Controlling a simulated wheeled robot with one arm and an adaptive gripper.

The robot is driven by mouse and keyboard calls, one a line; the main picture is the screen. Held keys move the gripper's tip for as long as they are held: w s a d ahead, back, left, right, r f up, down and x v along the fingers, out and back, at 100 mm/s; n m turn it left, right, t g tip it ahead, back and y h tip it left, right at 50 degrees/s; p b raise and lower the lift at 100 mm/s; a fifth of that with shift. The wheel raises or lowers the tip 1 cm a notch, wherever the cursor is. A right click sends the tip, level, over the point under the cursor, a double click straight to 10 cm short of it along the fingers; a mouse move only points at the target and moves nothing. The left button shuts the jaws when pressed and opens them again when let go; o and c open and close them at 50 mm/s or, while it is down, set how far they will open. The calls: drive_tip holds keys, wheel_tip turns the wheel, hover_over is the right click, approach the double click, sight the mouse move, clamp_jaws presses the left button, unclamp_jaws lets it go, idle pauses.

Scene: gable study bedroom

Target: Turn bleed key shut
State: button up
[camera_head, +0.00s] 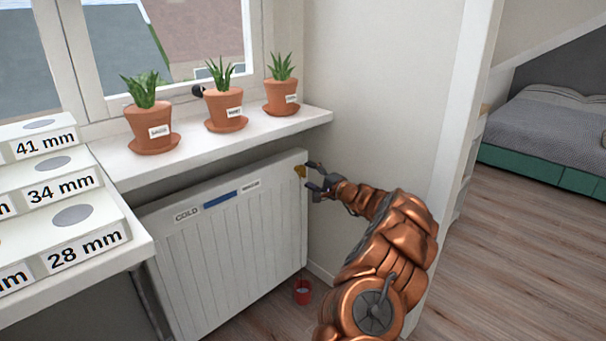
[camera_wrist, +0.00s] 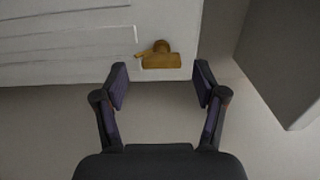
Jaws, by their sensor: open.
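The brass bleed key (camera_head: 300,171) sits at the upper right end of the white radiator (camera_head: 235,240), below the windowsill. In the wrist view the bleed key (camera_wrist: 160,57) shows as a brass block with a small stub pointing left, near the radiator's edge (camera_wrist: 80,45). My gripper (camera_head: 316,180) is beside the key, to its right in the head view. In the wrist view my gripper (camera_wrist: 160,86) is open, with its fingertips to either side of and short of the key. Nothing is between the fingers.
A small red bucket (camera_head: 303,291) is on the floor below the radiator's right end. Potted plants (camera_head: 226,107) stand on the windowsill (camera_head: 270,135) above. A white table with labelled blocks (camera_head: 65,190) is at the left. The wooden floor (camera_head: 500,250) at the right is clear.

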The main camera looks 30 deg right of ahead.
sight(305, 172)
drive_tip(key=shift+x, duration=1.85)
drive_tip(key=shift+r, duration=0.1)
drive_tip(key=c, duration=1.2)
